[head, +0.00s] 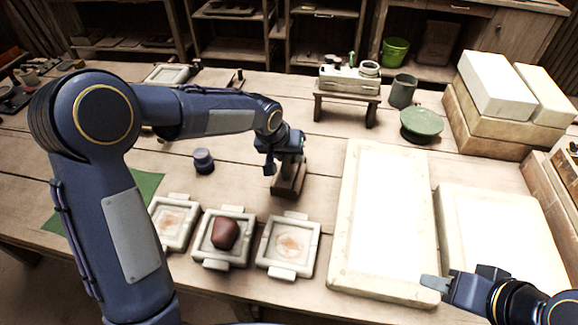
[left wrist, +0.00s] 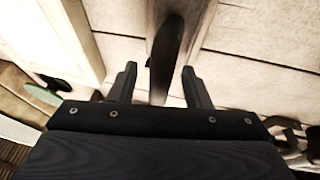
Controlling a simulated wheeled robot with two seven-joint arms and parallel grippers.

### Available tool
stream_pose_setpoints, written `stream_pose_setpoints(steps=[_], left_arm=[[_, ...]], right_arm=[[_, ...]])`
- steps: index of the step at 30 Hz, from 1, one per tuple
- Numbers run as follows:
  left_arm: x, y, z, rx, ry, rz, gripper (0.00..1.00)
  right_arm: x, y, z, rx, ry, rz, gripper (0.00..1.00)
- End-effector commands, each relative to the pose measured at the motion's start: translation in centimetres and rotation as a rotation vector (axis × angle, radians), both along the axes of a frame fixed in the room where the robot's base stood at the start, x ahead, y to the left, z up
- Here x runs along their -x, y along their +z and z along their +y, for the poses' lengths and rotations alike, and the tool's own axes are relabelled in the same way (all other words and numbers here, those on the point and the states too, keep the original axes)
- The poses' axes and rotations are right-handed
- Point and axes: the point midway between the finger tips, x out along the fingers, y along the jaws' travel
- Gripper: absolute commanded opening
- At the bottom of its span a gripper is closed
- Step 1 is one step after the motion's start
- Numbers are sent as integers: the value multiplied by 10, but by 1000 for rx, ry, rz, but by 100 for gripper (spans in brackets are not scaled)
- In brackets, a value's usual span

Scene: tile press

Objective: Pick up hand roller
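My left gripper (head: 284,160) points down over a brown wooden piece (head: 289,186) on the table, which looks like the hand roller or its stand; the gripper hides its upper part. In the left wrist view, the fingers of my left gripper (left wrist: 159,70) are spread. A dark, narrow handle-like part (left wrist: 166,55), probably the hand roller's handle, lies between and beyond them, over a brownish base. Gaps show beside it, and I see no contact. My right gripper (head: 450,280) is at the lower right by the pale slabs, away from the roller; its finger opening is unclear.
Three square moulds stand in front; the middle mould (head: 205,253) holds a brown clay lump (head: 225,233). A dark blue jar (head: 203,161) is left of the gripper. A large pale slab (head: 383,220) lies to the right. A small raised stand (head: 347,92) and green disc (head: 421,122) are behind.

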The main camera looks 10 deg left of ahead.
Motion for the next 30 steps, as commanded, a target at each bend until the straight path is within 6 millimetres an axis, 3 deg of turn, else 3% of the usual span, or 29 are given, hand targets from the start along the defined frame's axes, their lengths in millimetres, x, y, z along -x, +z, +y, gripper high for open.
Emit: stream_pose_setpoints(steps=[1, 10, 23, 30], left_arm=[[0, 0, 0, 0, 0, 0, 39], [0, 0, 0, 0, 0, 0, 0], [-1, 5, 0, 1, -1, -3, 0], [-1, 35, 0, 2, 1, -7, 0]], right_arm=[[0, 0, 0, 0, 0, 0, 36], [0, 0, 0, 0, 0, 0, 36], [0, 1, 0, 0, 0, 0, 36], [0, 4, 0, 0, 0, 0, 36]])
